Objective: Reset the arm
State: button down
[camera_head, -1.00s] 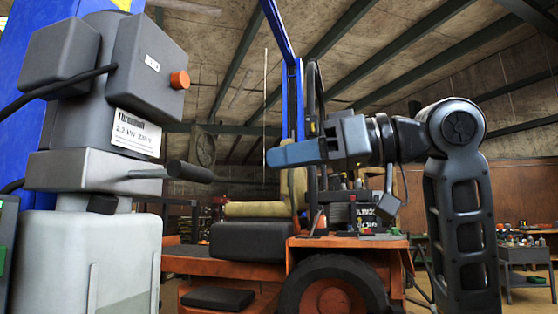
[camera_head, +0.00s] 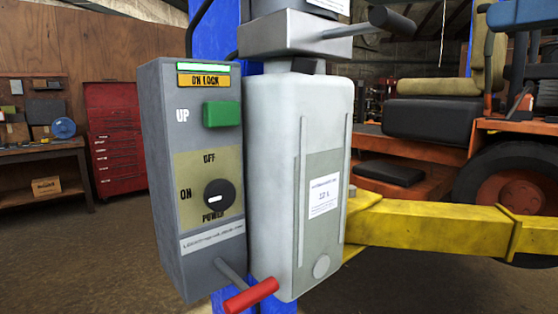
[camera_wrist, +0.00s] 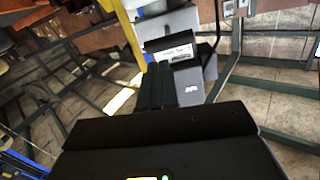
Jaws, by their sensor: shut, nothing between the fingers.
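Most of my arm is out of that view. In the wrist view, the dark fingers of my gripper (camera_wrist: 160,88) are together, with nothing seen held. Beyond them is the lift's grey motor unit (camera_wrist: 190,85) with a white label, appearing upside down. My gripper looks apart from it, though the exact gap cannot be told.
The lift's grey control box (camera_head: 200,265) has a green UP button (camera_head: 222,114), a black power knob (camera_head: 219,196) and a red-handled lever (camera_head: 251,295). A pale tank (camera_head: 270,150) stands beside it. A yellow lift arm (camera_head: 430,228) reaches right, before the orange mower (camera_head: 420,148).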

notch_tip(320, 180, down, 28)
jog(key=w+m+t+h, duration=0.3)
jog(key=m+t+h, duration=0.3)
jog(key=m, duration=0.5)
jog(key=s+a+f+m+g+h, duration=0.1)
jog(key=s+a+f+g+h, duration=0.1)
jog(key=s+f, duration=0.5)
jog(key=s+a+f+g+h, duration=0.1)
jog(key=s+a+f+h, duration=0.15)
jog(key=s+f, duration=0.45)
jog(key=s+a+f+n+g, duration=0.1)
jog(key=s+f+n, duration=0.2)
jog(key=s, duration=0.8)
jog(key=s+a+f+n+g, duration=0.1)
jog(key=s+f+n, duration=0.2)
jog(key=s, duration=0.9)
jog(key=shift+s+f+g, duration=0.2)
jog(key=shift+f+g, duration=0.1)
jog(key=shift+f, duration=0.1)
jog(key=shift+a, duration=0.1)
